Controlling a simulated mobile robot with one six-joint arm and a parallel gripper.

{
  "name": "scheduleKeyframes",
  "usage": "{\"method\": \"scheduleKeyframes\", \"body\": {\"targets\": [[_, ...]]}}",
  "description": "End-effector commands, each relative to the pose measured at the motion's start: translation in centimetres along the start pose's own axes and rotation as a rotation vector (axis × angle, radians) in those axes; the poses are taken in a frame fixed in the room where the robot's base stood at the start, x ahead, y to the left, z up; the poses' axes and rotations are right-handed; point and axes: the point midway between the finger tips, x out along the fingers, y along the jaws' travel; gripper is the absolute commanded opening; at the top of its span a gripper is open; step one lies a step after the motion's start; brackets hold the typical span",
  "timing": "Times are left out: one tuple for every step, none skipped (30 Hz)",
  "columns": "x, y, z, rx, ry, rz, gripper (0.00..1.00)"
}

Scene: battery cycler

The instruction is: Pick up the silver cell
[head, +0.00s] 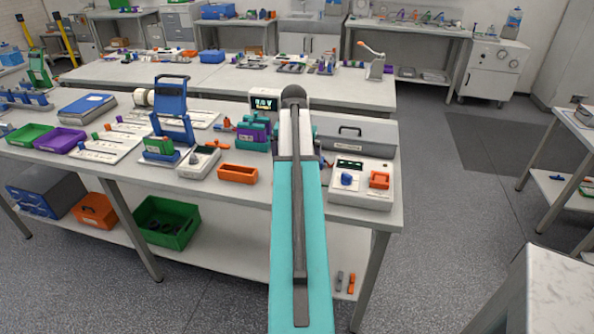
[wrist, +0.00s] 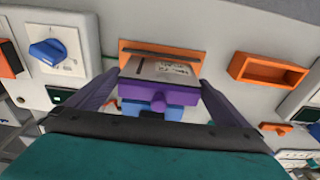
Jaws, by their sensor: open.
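In the wrist view, a silver-grey block with printed text (wrist: 162,69), which looks like the silver cell, sits against an orange part (wrist: 130,47). A purple piece (wrist: 145,88) is directly on its near side, with a blue piece (wrist: 150,109) below that. My gripper (wrist: 160,78) is open, with one dark purple finger on each side of the block. I cannot tell whether the fingers touch it. In the head view my arm hides the gripper and the silver block; a purple and teal fixture (head: 252,133) shows just left of the arm.
An empty orange tray (wrist: 268,69) lies to the right in the wrist view; a white box with a blue knob (wrist: 47,52) is to the left. In the head view, a blue stand (head: 172,105) and a grey lidded box (head: 352,131) flank my arm on the bench.

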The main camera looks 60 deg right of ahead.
Motion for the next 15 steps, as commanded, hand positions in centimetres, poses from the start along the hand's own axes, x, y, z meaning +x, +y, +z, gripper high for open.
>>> {"method": "scheduleKeyframes", "body": {"targets": [[0.3, 0.1, 0.0, 0.0, -0.002, 0.001, 1.0], [0.6, 0.1, 0.0, 0.0, -0.002, 0.001, 1.0], [1.0, 0.1, 0.0, 0.0, -0.002, 0.0, 1.0], [1.2, 0.1, 0.0, 0.0, -0.002, 0.0, 1.0], [1.5, 0.1, 0.0, 0.0, -0.002, 0.0, 1.0], [1.9, 0.1, 0.0, 0.0, -0.002, 0.001, 1.0], [2.2, 0.1, 0.0, 0.0, -0.002, 0.001, 1.0], [2.5, 0.1, 0.0, 0.0, -0.002, 0.0, 1.0], [2.8, 0.1, 0.0, 0.0, -0.001, 0.0, 1.0], [3.0, 0.1, 0.0, 0.0, -0.001, 0.0, 1.0], [3.2, 0.1, 0.0, 0.0, -0.001, 0.0, 1.0], [3.4, 0.1, 0.0, 0.0, -0.001, 0.0, 1.0], [3.6, 0.1, 0.0, 0.0, -0.001, 0.0, 1.0], [3.7, 0.1, 0.0, 0.0, -0.001, 0.0, 1.0], [3.8, 0.1, 0.0, 0.0, -0.001, 0.0, 1.0]]}}
